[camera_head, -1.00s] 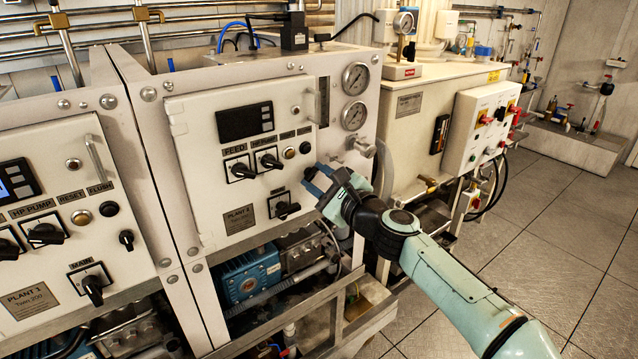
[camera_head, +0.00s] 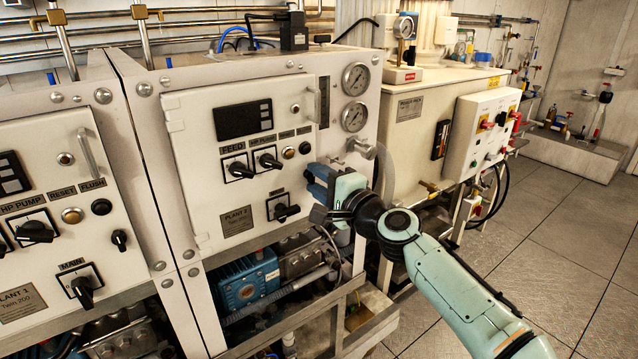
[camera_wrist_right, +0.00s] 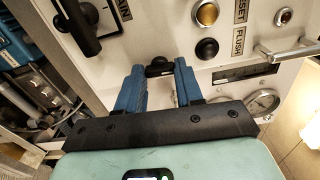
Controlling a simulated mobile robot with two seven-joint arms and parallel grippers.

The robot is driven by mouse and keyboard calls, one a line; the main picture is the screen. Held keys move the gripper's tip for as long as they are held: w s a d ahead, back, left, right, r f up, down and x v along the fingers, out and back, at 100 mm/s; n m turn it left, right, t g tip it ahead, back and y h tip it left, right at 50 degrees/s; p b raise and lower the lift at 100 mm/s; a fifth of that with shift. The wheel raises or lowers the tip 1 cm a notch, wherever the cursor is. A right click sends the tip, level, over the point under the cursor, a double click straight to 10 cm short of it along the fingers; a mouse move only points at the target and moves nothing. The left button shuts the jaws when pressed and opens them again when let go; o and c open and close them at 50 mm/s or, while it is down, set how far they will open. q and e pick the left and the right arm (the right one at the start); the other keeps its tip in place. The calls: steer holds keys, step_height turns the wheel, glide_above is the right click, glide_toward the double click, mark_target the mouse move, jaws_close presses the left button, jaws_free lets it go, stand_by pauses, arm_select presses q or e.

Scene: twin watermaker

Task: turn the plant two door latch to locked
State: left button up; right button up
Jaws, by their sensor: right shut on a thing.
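The plant two door (camera_head: 215,160) is a pale panel in the middle of the head view, and it looks closed. My right gripper (camera_head: 318,188) is at its lower right edge, with its blue fingers against the panel. In the right wrist view the blue fingers (camera_wrist_right: 160,85) are shut on the small black door latch (camera_wrist_right: 158,67), which lies between their tips. The latch is hidden behind the gripper in the head view, and its lock marks cannot be seen. My left gripper is not in view.
The black main switch (camera_head: 284,211) is just left of my right gripper. Feed (camera_head: 239,170) and HP pump (camera_head: 269,161) switches sit above. A door handle (camera_wrist_right: 290,52) and gauges (camera_wrist_right: 263,103) show in the wrist view. The plant one panel (camera_head: 50,190) is at left. The floor at right is clear.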

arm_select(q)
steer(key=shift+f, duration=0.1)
arm_select(e)
steer(key=shift+n, duration=0.5)
steer(key=o, duration=1)
steer(key=shift+o, duration=0.2)
steer(key=shift+s+d+b, duration=0.35)
steer(key=shift+s+b, duration=0.05)
steer(key=shift+b, duration=0.05)
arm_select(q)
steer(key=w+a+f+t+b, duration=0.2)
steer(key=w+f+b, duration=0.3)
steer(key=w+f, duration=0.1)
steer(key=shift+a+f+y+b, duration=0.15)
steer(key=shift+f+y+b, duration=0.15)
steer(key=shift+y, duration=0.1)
arm_select(e)
steer(key=v, duration=1.2)
steer(key=shift+s, duration=0.2)
